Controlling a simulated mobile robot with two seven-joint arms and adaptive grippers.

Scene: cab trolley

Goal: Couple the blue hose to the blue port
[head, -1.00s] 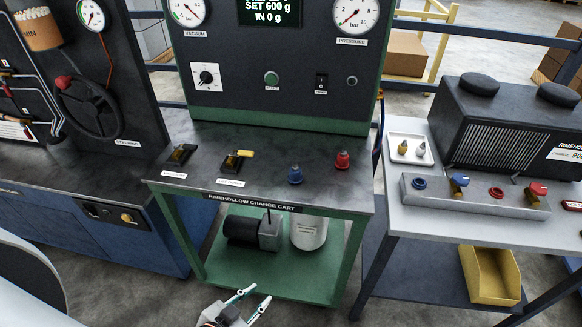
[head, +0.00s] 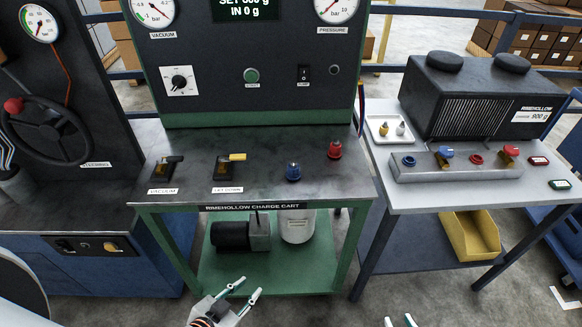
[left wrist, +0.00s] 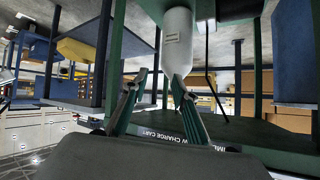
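The blue hose end (head: 293,171) stands upright on the right half of the charge cart's dark top (head: 255,180), left of the red hose end (head: 335,149). The blue port (head: 408,160) is a blue ring at the left end of the grey manifold (head: 460,172) on the right-hand bench. My left gripper (head: 246,290) is open and empty in front of the cart, below its top; its parted fingers also show in the left wrist view (left wrist: 158,80). My right gripper (head: 399,321) shows only its fingertips at the bottom edge, apart and empty.
A blue valve handle (head: 445,152), a red port (head: 476,159) and a red valve handle (head: 511,150) sit along the manifold. A white tray (head: 380,135) with small fittings lies behind it. A black unit (head: 480,95) stands at the bench's back. A gap separates cart and bench.

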